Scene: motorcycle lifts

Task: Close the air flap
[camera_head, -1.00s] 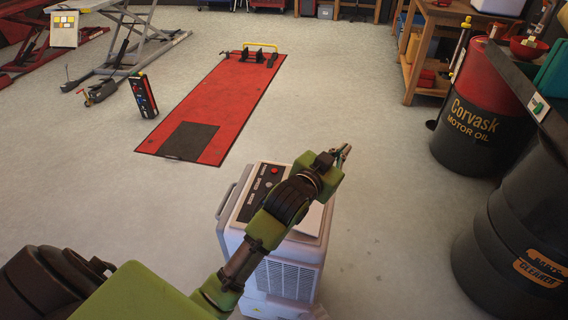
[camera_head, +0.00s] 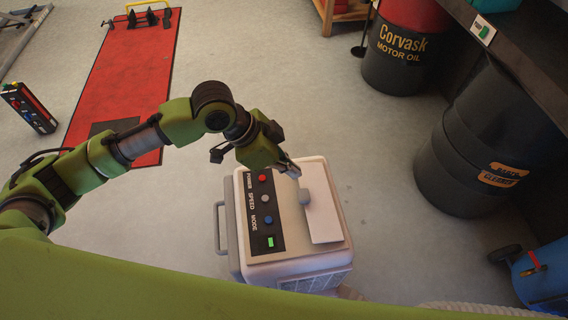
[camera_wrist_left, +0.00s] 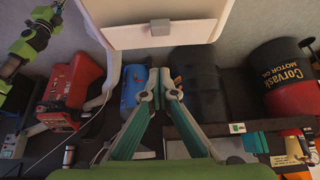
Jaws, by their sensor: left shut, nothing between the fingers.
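The air unit (camera_head: 292,272) is a pale box with a side handle and a dark control strip (camera_head: 263,212) of buttons and a green display. Its air flap (camera_head: 325,222) is a white panel with a small grey knob (camera_head: 305,197) on its left edge. I cannot tell how far the flap is tilted. My left gripper (camera_head: 291,171) is shut and empty, close to the far end of the flap; contact is not clear. In the left wrist view the shut fingertips (camera_wrist_left: 161,76) point toward the pale panel (camera_wrist_left: 158,36) with its grey tab. My right gripper is not in view.
Dark drums (camera_head: 398,52) (camera_head: 470,155) stand at right beside a shelf edge. A blue object (camera_head: 545,275) with a wheel is at lower right.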

